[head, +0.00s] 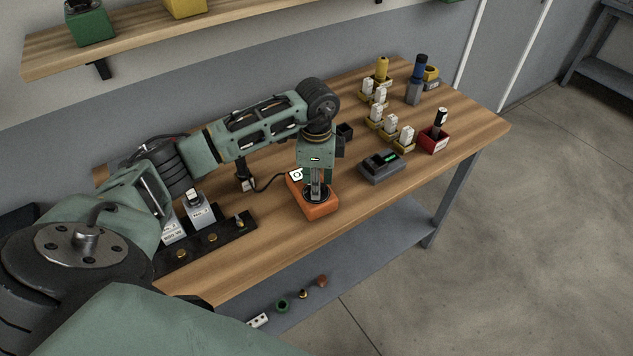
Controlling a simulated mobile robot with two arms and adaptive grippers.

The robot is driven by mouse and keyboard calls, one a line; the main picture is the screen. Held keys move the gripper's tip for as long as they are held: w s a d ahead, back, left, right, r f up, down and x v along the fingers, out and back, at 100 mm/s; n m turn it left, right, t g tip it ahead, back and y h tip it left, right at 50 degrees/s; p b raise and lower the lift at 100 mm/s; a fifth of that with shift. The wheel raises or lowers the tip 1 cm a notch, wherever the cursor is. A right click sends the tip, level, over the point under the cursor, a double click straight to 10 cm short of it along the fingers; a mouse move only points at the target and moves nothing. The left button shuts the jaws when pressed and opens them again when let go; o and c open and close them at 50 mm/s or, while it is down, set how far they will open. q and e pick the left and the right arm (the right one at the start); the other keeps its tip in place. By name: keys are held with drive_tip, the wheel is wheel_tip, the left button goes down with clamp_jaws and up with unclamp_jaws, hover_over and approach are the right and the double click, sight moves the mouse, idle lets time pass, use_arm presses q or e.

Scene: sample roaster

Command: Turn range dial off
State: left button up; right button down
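An orange meter (322,211) lies on the wooden workbench, with a light display at its far left end and a dark round dial area (306,193) on its top face. My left gripper (315,195) points straight down over the dial area, its grey fingertips at or just above it. The fingers hide the dial's middle, so its setting cannot be read. I cannot tell whether the fingers touch or grip the knob. My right gripper is out of view.
A black rack with grey labelled blocks (200,215) stands left of the meter. A dark cable runs from the meter to a small plug (244,180). A dark grey device with a green display (383,166) sits to the right. Small bins (401,146) and a red box (434,143) stand farther right.

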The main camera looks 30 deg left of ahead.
use_arm(q)
wheel_tip(320, 180, up, 12)
idle(0.6)
